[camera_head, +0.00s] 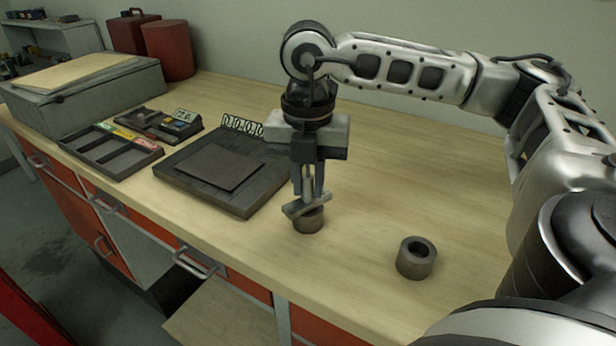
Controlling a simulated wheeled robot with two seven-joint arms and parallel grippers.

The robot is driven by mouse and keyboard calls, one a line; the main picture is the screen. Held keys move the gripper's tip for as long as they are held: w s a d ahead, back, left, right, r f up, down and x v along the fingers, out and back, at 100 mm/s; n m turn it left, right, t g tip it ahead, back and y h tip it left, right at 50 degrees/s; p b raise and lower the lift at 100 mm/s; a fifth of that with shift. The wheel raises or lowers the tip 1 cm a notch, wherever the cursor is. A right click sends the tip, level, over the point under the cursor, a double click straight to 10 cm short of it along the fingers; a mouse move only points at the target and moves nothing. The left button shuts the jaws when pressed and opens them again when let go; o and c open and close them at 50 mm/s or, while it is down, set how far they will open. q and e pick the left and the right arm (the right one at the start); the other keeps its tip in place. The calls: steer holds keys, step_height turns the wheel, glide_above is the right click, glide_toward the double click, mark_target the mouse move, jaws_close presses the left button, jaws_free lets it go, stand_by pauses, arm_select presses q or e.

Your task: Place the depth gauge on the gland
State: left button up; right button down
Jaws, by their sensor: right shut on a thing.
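My right gripper (309,186) points straight down over the bench. It is shut on the depth gauge (303,208), a grey piece with a flat crossbar and an upright stem between the fingers. The crossbar is at the top of a short brown-grey metal cylinder (308,224). I cannot tell whether the two touch. The cylinder's top is mostly hidden by the gauge. A second thick metal ring (416,260) with an open bore stands to the right, apart from the gripper. I cannot tell by looks alone which of the two is the gland. My left gripper is not in view.
A dark flat plate (168,178) with a raised pad and a numbered strip (243,126) lies left of the gripper. A tray with coloured labels (110,158), a small device (178,126), a grey case (85,92) and red canisters (169,50) stand further left.

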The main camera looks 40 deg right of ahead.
steer(key=shift+f, duration=0.2)
steer(key=c, duration=1.3)
jaws_free()
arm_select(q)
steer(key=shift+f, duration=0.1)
arm_select(e)
steer(key=shift+r, duration=0.1)
steer(key=shift+r, duration=0.6)
step_height(320, 180, up, 11)
steer(key=shift+f+p, duration=0.1)
steer(key=shift+p, duration=0.6)
steer(key=shift+r, duration=0.2)
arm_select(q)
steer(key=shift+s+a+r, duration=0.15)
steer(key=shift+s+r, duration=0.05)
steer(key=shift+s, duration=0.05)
